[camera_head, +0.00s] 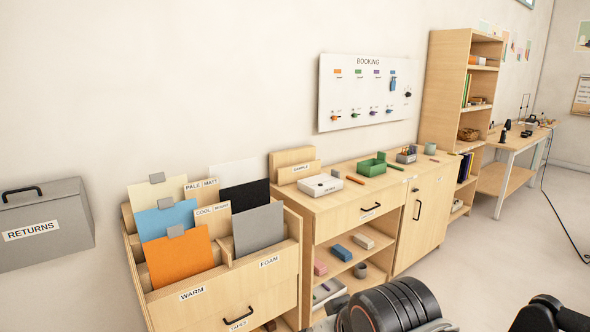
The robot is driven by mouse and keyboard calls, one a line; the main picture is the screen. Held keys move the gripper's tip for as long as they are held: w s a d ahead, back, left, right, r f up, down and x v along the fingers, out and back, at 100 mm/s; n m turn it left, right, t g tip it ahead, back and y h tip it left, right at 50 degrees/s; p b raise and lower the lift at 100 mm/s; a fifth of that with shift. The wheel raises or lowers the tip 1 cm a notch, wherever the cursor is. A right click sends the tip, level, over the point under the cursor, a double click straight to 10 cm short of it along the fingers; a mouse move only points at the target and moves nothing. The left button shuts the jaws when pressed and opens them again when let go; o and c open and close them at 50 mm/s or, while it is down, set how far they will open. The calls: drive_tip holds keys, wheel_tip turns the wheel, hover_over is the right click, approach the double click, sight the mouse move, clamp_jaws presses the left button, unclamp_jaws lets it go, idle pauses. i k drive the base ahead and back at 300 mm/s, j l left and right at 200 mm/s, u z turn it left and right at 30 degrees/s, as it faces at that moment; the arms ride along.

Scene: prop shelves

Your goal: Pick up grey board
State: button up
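The grey board (259,229) stands upright in the front right slot of a wooden board rack (222,281), behind the label FOAM. A black board (257,193) and a white board (239,171) stand behind it. An orange board (179,257) stands to its left in the slot labelled WARM, with a blue board (167,219) behind. The lower edge of the grey board is hidden by the rack's front. Black and grey parts of my arm show at the bottom edge, right of the rack. My gripper's fingers cannot be made out.
A grey RETURNS box (42,240) is on the wall at the left. A wooden cabinet (337,202) with a white box (320,185) and a green tray (371,167) adjoins the rack on the right. Open floor (505,260) lies to the right.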

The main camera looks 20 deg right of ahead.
sight(257, 229)
drive_tip(key=i+j+z, duration=0.35)
drive_tip(key=i+j, duration=0.2)
drive_tip(key=i, duration=0.4)
drive_tip(key=i+j+z, duration=0.35)
drive_tip(key=i+j, duration=0.45)
drive_tip(key=i, duration=0.1)
